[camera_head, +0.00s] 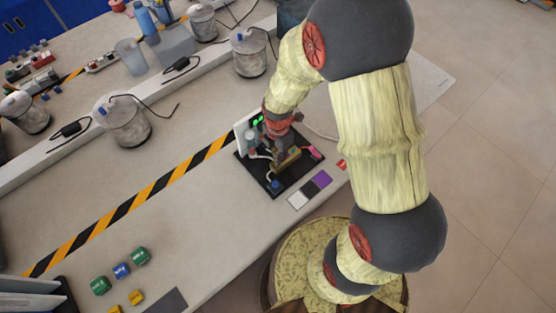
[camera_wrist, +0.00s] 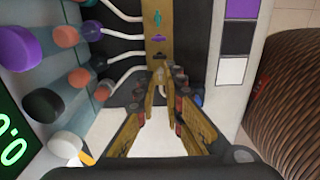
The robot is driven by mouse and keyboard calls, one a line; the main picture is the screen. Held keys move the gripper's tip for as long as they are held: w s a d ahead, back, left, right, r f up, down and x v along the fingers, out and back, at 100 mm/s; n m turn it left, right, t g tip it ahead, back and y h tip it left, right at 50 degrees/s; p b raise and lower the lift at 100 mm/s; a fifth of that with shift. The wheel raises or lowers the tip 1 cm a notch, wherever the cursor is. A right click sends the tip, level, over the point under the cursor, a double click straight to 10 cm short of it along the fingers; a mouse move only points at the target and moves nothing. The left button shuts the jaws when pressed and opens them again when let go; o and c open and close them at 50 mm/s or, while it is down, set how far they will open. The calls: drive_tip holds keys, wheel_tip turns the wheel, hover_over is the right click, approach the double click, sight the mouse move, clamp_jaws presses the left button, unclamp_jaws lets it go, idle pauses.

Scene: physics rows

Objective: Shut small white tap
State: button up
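The device board (camera_head: 271,187) is a dark base at the table's right edge, with an upright panel. In the wrist view a brown strip (camera_wrist: 158,10) carries a teal tap (camera_wrist: 157,18), a purple tap (camera_wrist: 157,38) and a blue tap (camera_wrist: 157,55) in a row. A small pale piece (camera_wrist: 159,77), seemingly the white tap, shows at the row's near end, mostly hidden by my fingers. My gripper (camera_wrist: 161,88) is over it, fingertips close together around it. Whether they touch it is unclear. In the head view my gripper (camera_head: 284,150) is down at the board.
Several coloured knobs (camera_wrist: 66,36) and a green display (camera_wrist: 12,140) stand left of my gripper. White tubes (camera_wrist: 122,37) run to the strip. Purple, dark and white squares (camera_head: 310,189) lie beside the board. Glass jars (camera_head: 124,124) stand farther back; the striped tape area (camera_head: 130,207) is clear.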

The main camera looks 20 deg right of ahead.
drive_tip(key=shift+c, duration=0.5)
clamp_jaws()
drive_tip(key=m, duration=0.3)
drive_tip(key=shift+m+p, duration=0.3)
drive_tip(key=shift+m, duration=0.1)
drive_tip(key=m, duration=0.3)
drive_tip(key=shift+m, duration=0.3)
